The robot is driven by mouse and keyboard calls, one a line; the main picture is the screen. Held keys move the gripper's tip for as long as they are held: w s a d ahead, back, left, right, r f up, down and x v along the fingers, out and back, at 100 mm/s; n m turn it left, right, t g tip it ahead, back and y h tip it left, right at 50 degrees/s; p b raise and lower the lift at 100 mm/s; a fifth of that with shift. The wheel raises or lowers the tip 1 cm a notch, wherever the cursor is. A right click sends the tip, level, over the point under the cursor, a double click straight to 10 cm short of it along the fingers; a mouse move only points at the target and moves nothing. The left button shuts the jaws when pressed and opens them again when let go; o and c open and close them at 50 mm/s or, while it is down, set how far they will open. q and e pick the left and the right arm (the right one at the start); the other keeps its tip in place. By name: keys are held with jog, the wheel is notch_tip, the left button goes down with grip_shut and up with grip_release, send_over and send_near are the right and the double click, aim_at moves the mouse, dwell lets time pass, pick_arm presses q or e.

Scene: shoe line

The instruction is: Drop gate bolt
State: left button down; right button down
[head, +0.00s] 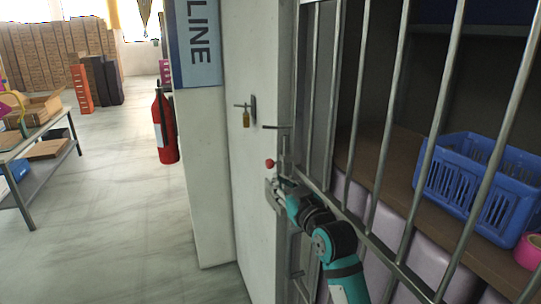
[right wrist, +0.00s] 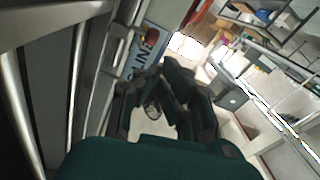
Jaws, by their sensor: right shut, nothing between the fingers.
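The gate bolt (head: 284,165) is a thin upright metal rod with a red knob (head: 270,163), on the edge of the barred gate (head: 338,100). The red knob also shows near the top of the right wrist view (right wrist: 152,35). My right gripper (head: 274,190) is shut and empty just below the knob, close to the gate's edge. I cannot tell if it touches the bolt. The gripper's dark fingers fill the middle of the right wrist view (right wrist: 165,98). The bolt's lower end is hidden behind my gripper. My left gripper is not in view.
A padlock (head: 246,119) hangs on a wall hook left of the gate. Behind the bars are a blue basket (head: 480,180) and pink tape (head: 529,251) on a shelf. A fire extinguisher (head: 165,128) stands left. The floor (head: 120,210) there is clear.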

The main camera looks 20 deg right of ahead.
jog(key=shift+t, duration=0.8)
jog(key=r, duration=0.3)
jog(key=w+r, duration=0.1)
jog(key=r, duration=0.1)
jog(key=shift+w+d+r, duration=0.1)
jog(key=shift+d, duration=0.3)
jog(key=p+x, duration=0.4)
jog(key=x, duration=0.7)
jog(key=f, duration=0.1)
jog(key=s+f, duration=0.1)
jog(key=f, duration=0.1)
jog(key=d+f, duration=0.1)
jog(key=shift+s+f, duration=0.15)
jog(key=shift+s, duration=0.1)
